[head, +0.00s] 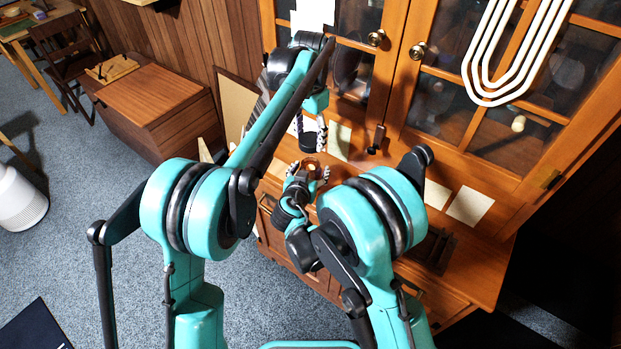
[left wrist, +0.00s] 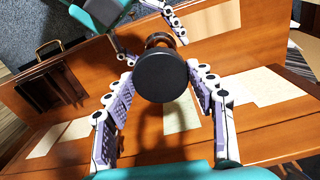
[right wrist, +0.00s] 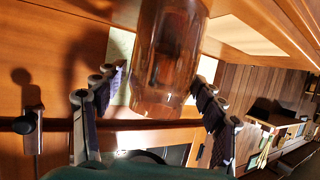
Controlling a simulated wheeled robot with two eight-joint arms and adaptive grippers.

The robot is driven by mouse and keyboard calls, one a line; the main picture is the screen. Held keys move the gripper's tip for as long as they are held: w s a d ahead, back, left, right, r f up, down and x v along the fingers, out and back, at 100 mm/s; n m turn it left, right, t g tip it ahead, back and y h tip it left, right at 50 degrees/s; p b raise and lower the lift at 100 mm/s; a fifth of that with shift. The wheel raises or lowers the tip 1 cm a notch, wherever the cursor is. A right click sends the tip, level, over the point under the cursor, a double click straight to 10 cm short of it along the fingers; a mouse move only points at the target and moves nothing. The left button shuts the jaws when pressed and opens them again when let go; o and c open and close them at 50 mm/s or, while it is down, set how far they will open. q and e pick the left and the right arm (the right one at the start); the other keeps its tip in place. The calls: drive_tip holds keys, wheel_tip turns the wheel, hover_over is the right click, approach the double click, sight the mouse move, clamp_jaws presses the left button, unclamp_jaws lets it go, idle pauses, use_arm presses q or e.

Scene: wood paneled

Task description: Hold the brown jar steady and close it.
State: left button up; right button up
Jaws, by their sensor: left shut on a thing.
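The brown glass jar (head: 311,164) stands upright on the cabinet's ledge; in the right wrist view (right wrist: 168,60) it is see-through brown. My left gripper (head: 309,128) points down above it and is shut on the round black lid (left wrist: 161,76). In the head view the lid (head: 308,142) is above the jar with a small gap. In the left wrist view the lid hides most of the jar (left wrist: 158,40). My right gripper (right wrist: 160,82) has its fingers spread on both sides of the jar, with a visible gap at the left finger.
The wooden cabinet's glass doors (head: 350,70) rise close behind the jar. Pale paper sheets (head: 470,206) lie on the ledge to the right. A dark slatted object (head: 432,250) is at the ledge's front right.

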drive_tip(key=c, duration=1.3)
use_arm(q)
drive_tip(key=shift+f, duration=2.5)
drive_tip(key=shift+f, duration=0.85)
drive_tip(key=shift+f, duration=0.6)
use_arm(e)
clamp_jaws()
